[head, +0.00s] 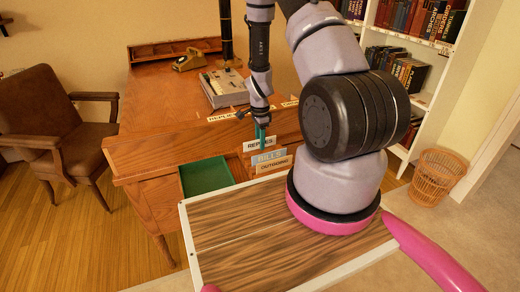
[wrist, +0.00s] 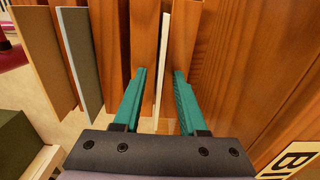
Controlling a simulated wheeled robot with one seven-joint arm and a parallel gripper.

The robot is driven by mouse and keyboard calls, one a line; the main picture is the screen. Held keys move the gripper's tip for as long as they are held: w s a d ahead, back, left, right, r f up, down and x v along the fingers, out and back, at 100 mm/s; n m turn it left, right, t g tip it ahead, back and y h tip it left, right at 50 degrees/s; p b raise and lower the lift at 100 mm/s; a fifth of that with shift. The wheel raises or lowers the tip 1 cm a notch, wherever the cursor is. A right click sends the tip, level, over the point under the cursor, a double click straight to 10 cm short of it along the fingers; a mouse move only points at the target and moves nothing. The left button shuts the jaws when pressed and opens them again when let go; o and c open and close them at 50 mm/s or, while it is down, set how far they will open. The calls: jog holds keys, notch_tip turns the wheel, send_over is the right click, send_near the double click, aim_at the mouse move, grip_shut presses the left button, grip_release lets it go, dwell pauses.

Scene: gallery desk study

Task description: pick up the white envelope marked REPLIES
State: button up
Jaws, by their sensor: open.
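The white envelope marked REPLIES (head: 256,145) stands upright at the desk's front, behind a blue-grey one marked BILLS (head: 270,157) and a brown one marked OUTGOING (head: 274,168). My gripper (head: 262,134) is over the white envelope, its teal fingers pointing down. In the wrist view my gripper (wrist: 160,76) is open. A thin white edge (wrist: 162,60), seemingly the envelope, stands between the fingers with a gap on each side. The blue-grey envelope (wrist: 80,58) and brown envelope (wrist: 42,55) are left of the fingers.
A green-lined drawer (head: 206,177) is open left of the envelopes. The wooden desk (head: 150,90) holds a grey machine (head: 224,88) and a telephone (head: 188,60). Wooden slats stand close around the fingers in the wrist view. A brown chair (head: 55,120) is at left.

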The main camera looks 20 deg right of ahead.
grip_shut()
jog(key=shift+r, duration=0.15)
